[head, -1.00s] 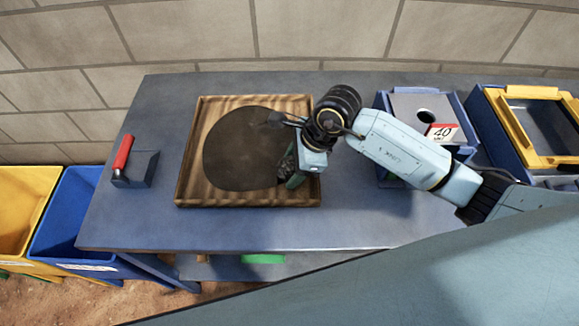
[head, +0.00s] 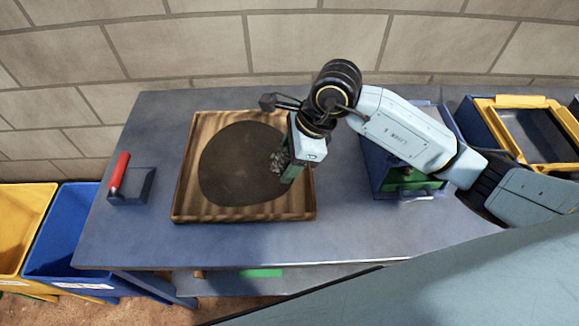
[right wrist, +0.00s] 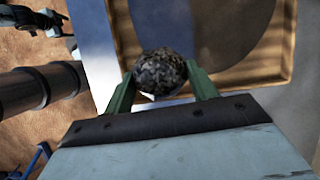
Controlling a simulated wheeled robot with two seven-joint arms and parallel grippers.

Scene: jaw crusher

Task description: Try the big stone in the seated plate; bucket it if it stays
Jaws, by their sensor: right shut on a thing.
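My right gripper (head: 284,166) is shut on a rough, speckled dark grey stone (head: 277,161) near the right side of the wooden tray (head: 190,215). In the right wrist view the stone (right wrist: 160,72) sits between the two green fingers (right wrist: 160,85), with the tray rim behind it. The blue box (head: 372,165) stands right of the tray. My right arm hides most of its top, so the plate and its hole do not show now. My left gripper is not in view.
A blue bucket (head: 75,245) and a yellow bucket (head: 22,225) stand left of the table. A yellow-framed blue bin (head: 525,125) is at the right. The table front (head: 240,245) is clear.

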